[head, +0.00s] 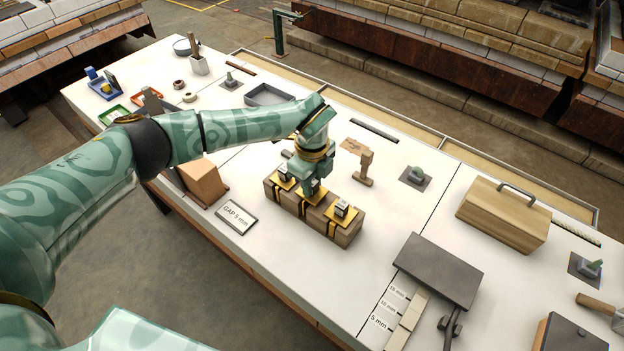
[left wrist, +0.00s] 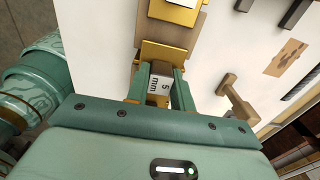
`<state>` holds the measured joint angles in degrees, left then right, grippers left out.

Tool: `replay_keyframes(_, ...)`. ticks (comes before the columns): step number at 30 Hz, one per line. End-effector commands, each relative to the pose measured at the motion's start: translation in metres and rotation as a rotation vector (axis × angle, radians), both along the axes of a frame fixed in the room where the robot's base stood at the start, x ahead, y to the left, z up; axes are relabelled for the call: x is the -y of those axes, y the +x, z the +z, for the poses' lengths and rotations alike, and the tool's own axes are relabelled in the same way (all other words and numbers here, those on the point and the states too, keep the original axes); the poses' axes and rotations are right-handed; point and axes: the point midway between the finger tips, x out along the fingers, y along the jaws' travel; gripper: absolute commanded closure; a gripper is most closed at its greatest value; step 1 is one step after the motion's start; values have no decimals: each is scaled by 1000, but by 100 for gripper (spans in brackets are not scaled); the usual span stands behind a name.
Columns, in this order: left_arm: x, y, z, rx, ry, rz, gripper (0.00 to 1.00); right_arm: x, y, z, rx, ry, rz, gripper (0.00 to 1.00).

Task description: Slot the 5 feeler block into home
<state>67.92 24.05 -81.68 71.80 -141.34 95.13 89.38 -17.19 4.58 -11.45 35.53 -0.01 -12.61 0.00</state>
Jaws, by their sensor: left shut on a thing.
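My left gripper (head: 313,190) is shut on the 5 feeler block, a small pale block marked "5 mm" (left wrist: 160,86) in the left wrist view. The gripper is over the middle of a long brown block (head: 292,204) with black bands and gold plates. A gold plate (left wrist: 162,52) lies right by the fingertips; I cannot tell whether the feeler block touches it. A small metal cube (head: 342,208) sits on the right-hand plate. At the lower right, a pale rack (head: 411,310) has labels for several sizes, including a "5 mm" label (head: 379,322). My right gripper is out of view.
A "GAP 5 mm" sign (head: 237,216) lies left of the brown block. A wooden post (head: 364,168) stands behind it. A dark raised plate (head: 438,268) stands beside the rack. White table is clear between brown block and rack. A wooden toolbox (head: 502,213) is farther right.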

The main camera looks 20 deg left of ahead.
Motion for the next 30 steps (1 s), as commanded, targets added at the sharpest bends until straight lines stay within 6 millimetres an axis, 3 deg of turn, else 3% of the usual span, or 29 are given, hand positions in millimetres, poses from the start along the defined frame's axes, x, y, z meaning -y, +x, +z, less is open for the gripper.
replay_keyframes(15,0,0,-13,0,0,1,96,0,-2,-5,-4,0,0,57)
replay_keyframes(16,0,0,-13,0,0,1,68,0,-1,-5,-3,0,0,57)
replay_keyframes(18,0,0,-12,0,0,0,51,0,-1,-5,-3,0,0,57)
replay_keyframes(26,0,0,-12,0,0,0,51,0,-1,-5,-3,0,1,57)
replay_keyframes(30,0,0,0,2,-1,0,51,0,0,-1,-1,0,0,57)
